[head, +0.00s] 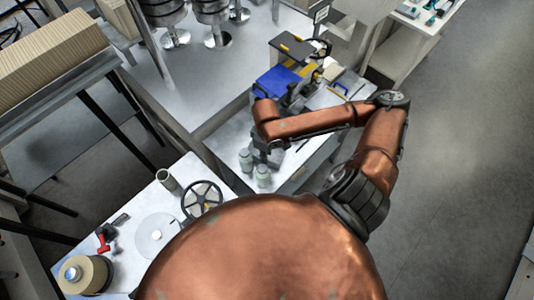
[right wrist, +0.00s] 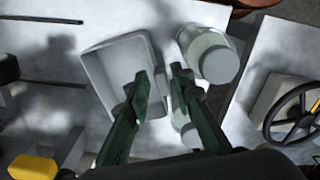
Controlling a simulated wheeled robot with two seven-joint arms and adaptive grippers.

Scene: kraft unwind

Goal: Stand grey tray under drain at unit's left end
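The grey tray (right wrist: 104,68) is a shallow square dish on a light worktop in the right wrist view. My right gripper (right wrist: 163,80) is over the tray's right side, its two green fingers apart. The tray's right wall appears to lie between the fingers; contact cannot be told. In the head view my right gripper (head: 268,152) is small and partly hidden by my arm, and I cannot make out the tray there. My left gripper is out of view. I cannot identify the drain for certain in either view.
Two pale jars (right wrist: 212,58) stand close right of the tray; they also show in the head view (head: 246,162). A handwheel (head: 201,198) is on the near bench. A blue item (head: 277,82) and machine parts fill the bench behind. Grey floor at right is clear.

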